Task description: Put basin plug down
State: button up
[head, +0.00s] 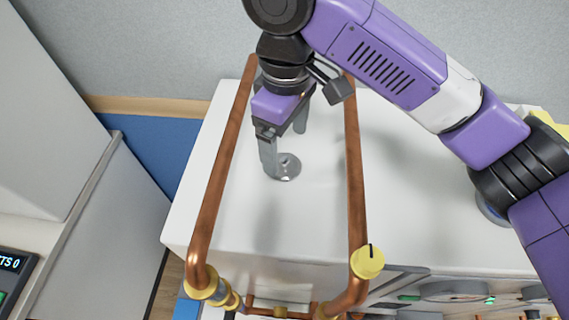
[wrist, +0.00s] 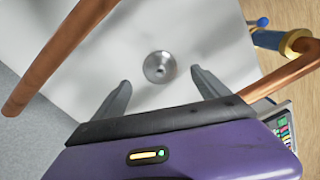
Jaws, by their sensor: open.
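The basin plug (head: 286,167) is a small round silver metal disc with a raised centre. In the head view the nearer finger covers part of the plug's left side. In the wrist view the plug (wrist: 159,67) shows whole, ahead of and between the two open fingertips (wrist: 161,82). No finger is seen touching it there.
Copper pipes rise on the left (head: 222,170) and right (head: 356,170) of my gripper, close to it. The white surface around the plug is clear. A blue panel (head: 150,155) stands at the left.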

aim_at(285, 159)
jog(key=shift+a+f+p, duration=0.1)
jog(key=shift+f+p, duration=0.4)
jog(key=shift+f, duration=2.05)
jog(key=c, duration=1.6)
jog(key=shift+r, duration=0.1)
jog(key=shift+r, duration=0.1)
